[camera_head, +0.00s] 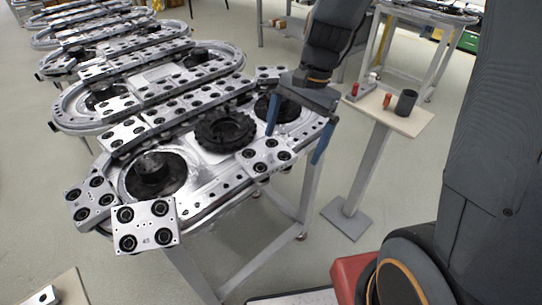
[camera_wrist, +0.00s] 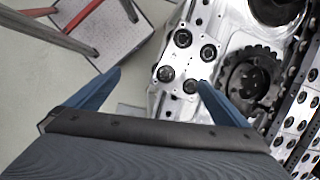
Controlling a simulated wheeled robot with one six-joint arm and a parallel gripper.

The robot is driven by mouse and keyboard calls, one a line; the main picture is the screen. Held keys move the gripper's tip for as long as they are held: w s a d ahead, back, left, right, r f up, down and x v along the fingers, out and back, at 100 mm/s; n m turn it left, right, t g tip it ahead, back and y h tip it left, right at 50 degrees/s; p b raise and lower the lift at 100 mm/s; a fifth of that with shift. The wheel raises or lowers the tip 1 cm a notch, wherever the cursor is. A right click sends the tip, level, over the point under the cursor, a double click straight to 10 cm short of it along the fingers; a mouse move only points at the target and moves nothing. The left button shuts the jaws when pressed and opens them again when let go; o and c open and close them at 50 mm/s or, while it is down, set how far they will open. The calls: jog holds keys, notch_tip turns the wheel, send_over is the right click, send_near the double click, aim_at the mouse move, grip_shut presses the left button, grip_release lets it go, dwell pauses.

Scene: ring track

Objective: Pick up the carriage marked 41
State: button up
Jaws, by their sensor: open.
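My gripper (camera_head: 293,148) is open and empty, its two blue fingers pointing down at the right edge of the nearest ring track (camera_head: 222,185). Another carriage (camera_head: 146,227) at the front shows a number that looks like 43 or 45. A third (camera_head: 91,198) is left of it, its mark unreadable.
More carriages (camera_head: 150,112) line the track, and a black toothed wheel (camera_head: 224,130) sits in its middle. A small stand (camera_head: 420,122) at the right holds a dark cup (camera_head: 405,102) and small red and orange items. Open floor lies between stand and track.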

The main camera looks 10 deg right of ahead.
aim_at(266, 154)
jog(key=w+a+m, duration=0.1)
jog(key=w+a+m+y, duration=0.1)
jog(key=m, duration=0.1)
jog(key=shift+w+a+r+g, duration=0.1)
jog(key=shift+w+a+g, duration=0.1)
jog(key=shift+a+g, duration=0.2)
jog(key=shift+w+a+m+y, duration=0.1)
jog(key=shift+a+m+y, duration=0.2)
jog(key=shift+p+x, duration=1.15)
jog(key=shift+x, duration=2.6)
jog(key=shift+a, duration=0.15)
jog(key=c, duration=1.9)
jog(key=shift+r, duration=0.1)
jog(key=shift+c, duration=1.1)
jog(key=shift+r, duration=0.1)
